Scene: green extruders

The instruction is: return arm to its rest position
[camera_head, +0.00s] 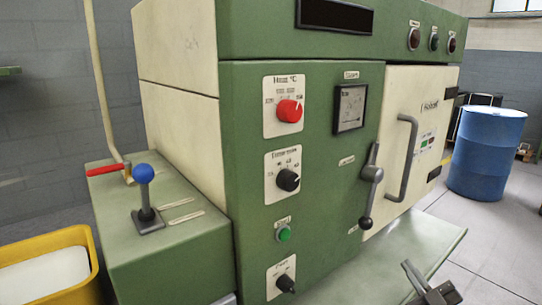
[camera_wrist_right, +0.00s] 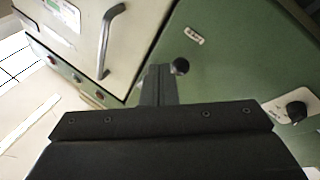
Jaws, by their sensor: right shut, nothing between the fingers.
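My right gripper (camera_head: 425,283) shows at the bottom right of the head view, in front of the green ledge of the machine. It is shut and empty. In the right wrist view its dark fingers (camera_wrist_right: 159,85) stand together, pointing toward the machine front. They overlap the latch lever (camera_wrist_right: 180,66) in the picture; contact cannot be told. In the head view the lever (camera_head: 370,175) hangs with its knob down, clear of the gripper. A small grey sliver at the bottom edge may be the tip of my left gripper; its jaws cannot be made out.
The green machine panel (camera_head: 315,170) carries knobs and a green button. The cream door (camera_head: 420,100) is closed. The green ledge (camera_head: 400,250) juts out below. A blue-knobbed joystick (camera_head: 144,190) and a yellow bin (camera_head: 75,238) are left; a blue barrel (camera_head: 485,150) stands right.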

